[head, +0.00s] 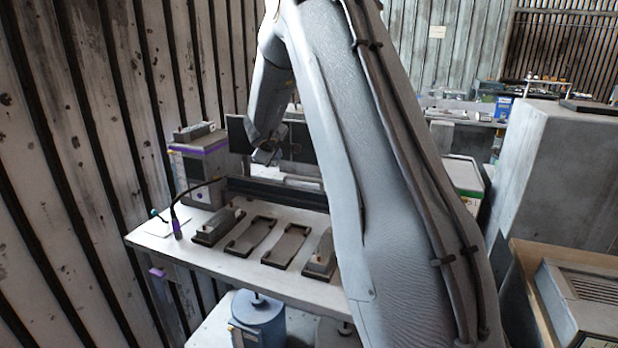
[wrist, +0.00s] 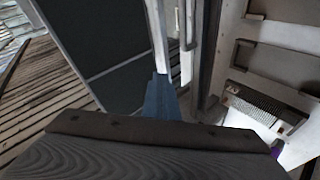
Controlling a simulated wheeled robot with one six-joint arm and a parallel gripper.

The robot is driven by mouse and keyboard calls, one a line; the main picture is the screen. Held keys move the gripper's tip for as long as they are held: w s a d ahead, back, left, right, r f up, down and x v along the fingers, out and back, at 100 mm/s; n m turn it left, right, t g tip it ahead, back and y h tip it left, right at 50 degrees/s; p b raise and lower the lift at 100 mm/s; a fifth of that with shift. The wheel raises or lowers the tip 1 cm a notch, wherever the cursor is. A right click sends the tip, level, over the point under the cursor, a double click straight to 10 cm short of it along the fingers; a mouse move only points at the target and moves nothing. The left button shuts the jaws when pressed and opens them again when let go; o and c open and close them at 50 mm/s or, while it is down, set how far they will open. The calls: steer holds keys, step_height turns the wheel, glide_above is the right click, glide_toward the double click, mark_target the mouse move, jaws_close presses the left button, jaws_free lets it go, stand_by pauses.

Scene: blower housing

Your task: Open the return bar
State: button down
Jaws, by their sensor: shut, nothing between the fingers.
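My gripper (head: 268,153) hangs over the back of the white bench, above a long dark rail (head: 275,193). A pale strip (head: 290,172) runs behind that rail; I cannot tell for certain which part is the return bar. In the wrist view my gripper's bluish fingers (wrist: 163,97) are shut and empty. They point along a narrow pale edge (wrist: 156,38) beside a dark panel (wrist: 105,50). A slim handle-like bar (wrist: 190,22) lies just right of the fingertips, apparently apart from them. My arm hides the right part of the rail in the head view.
Several dark trays (head: 252,236) lie on the white bench (head: 290,282) in front of the rail. A grey box with a purple stripe (head: 200,168) stands at the back left. A cable on a stand (head: 177,222) is at the left edge. A blue canister (head: 258,318) stands below.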

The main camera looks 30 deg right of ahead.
steer(key=w+a+r+m+y+b, duration=0.2)
steer(key=w+a+m+y+b, duration=0.2)
steer(key=a+m+y+b, duration=0.15)
steer(key=s+d+f+m+g+h+b, duration=0.2)
steer(key=s+d+m+g+h+b, duration=0.3)
steer(key=s+d+m, duration=0.8)
steer(key=w+d+f, duration=0.1)
steer(key=f, duration=0.1)
steer(key=w+d+f+n+p, duration=0.1)
steer(key=f, duration=0.2)
steer(key=w+d+f+n+y+p, duration=0.1)
steer(key=w+d+f, duration=0.1)
steer(key=shift+f+g, duration=0.15)
steer(key=shift+g, duration=0.15)
steer(key=shift+a, duration=0.1)
